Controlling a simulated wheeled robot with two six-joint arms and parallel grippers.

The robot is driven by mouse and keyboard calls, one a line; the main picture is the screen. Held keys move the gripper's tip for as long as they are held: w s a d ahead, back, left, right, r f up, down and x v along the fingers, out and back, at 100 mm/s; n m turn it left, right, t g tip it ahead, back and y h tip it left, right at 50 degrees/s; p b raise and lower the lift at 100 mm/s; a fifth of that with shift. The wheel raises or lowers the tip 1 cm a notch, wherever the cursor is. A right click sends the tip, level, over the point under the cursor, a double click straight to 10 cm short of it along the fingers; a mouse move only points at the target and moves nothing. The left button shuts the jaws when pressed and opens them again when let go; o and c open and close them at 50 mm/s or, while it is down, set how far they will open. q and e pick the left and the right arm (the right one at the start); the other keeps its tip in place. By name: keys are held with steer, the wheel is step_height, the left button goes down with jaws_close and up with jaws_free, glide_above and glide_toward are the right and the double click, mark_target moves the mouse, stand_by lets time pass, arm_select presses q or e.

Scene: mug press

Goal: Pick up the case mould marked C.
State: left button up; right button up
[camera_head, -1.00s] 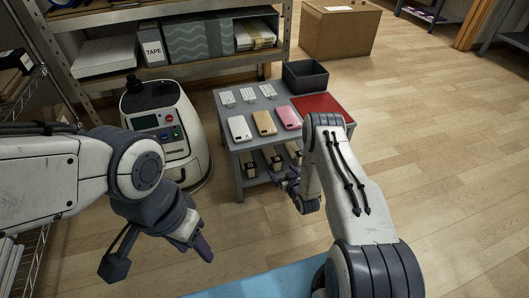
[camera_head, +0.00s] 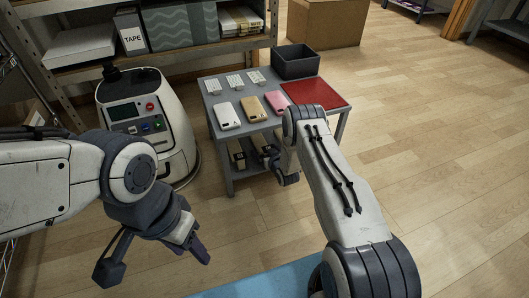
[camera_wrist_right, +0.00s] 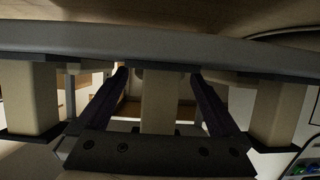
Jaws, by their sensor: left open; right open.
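Upright beige moulds with dark end plates stand under the grey table's top; in the head view the left mould (camera_head: 237,153) and the middle mould (camera_head: 261,146) show, and my right arm hides the area beyond. In the right wrist view three show: left (camera_wrist_right: 29,98), middle (camera_wrist_right: 158,104) and right (camera_wrist_right: 279,112). I can read no letter on any, so I cannot tell which is C. My right gripper (camera_wrist_right: 158,74) is open, its fingers on either side of the middle mould in this view; contact is unclear. My left gripper (camera_head: 152,256) is open and empty over the floor.
The grey table (camera_head: 215,104) carries white, gold and pink phone cases (camera_head: 252,107), white cards, a red mat (camera_head: 315,92) and a dark bin (camera_head: 296,61). A white machine (camera_head: 150,120) stands left of it. Open floor lies to the right.

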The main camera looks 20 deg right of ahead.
steer(key=shift+w, duration=0.2)
steer(key=shift+d, duration=0.1)
jaws_close()
steer(key=shift+r, duration=0.15)
